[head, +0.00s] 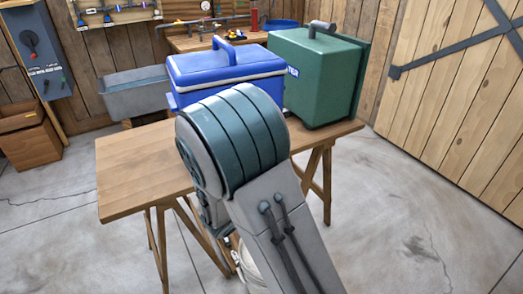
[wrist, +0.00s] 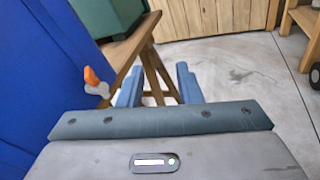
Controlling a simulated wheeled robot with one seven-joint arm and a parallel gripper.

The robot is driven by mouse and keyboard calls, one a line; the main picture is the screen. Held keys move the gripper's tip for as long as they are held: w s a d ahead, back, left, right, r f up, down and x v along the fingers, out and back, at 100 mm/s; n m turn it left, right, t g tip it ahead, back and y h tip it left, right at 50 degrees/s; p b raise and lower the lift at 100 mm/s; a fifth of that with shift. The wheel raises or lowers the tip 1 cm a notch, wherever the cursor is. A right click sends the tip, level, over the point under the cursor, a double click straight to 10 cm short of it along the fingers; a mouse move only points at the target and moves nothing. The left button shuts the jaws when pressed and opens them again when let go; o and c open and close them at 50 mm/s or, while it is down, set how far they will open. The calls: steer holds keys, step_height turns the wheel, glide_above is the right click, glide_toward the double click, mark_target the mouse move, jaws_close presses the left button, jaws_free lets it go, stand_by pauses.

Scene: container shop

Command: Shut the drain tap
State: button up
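The blue cooler (head: 212,72) with a white band and a blue lid handle stands on the wooden trestle table. Its blue wall (wrist: 35,70) fills the left of the wrist view. The drain tap (wrist: 97,88) sticks out from this wall, with a grey body and an orange lever (wrist: 90,76) that points up and slightly left. My gripper (wrist: 158,72) is open and empty, its two blue-grey fingers apart. The tap is left of the left finger, not between the fingers. In the head view my arm hides the tap and the gripper.
A green box (head: 315,75) stands on the table (head: 135,178) right of the cooler, close to it. Table legs (wrist: 155,75) show beyond my fingers. A grey trough (head: 135,93) stands behind.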

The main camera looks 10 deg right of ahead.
steer(key=w+a+f+n+t+y, duration=0.25)
steer(key=w+a+n+t, duration=0.2)
steer(key=a+n, duration=0.3)
steer(key=shift+m+t+y, duration=0.25)
steer(key=shift+t+y, duration=0.2)
steer(key=x, duration=0.9)
steer(key=p+x, duration=0.1)
steer(key=x, duration=0.3)
steer(key=shift+w+a+r, duration=0.1)
steer(key=shift+w+r, duration=0.15)
steer(key=shift+w, duration=0.05)
jaws_close()
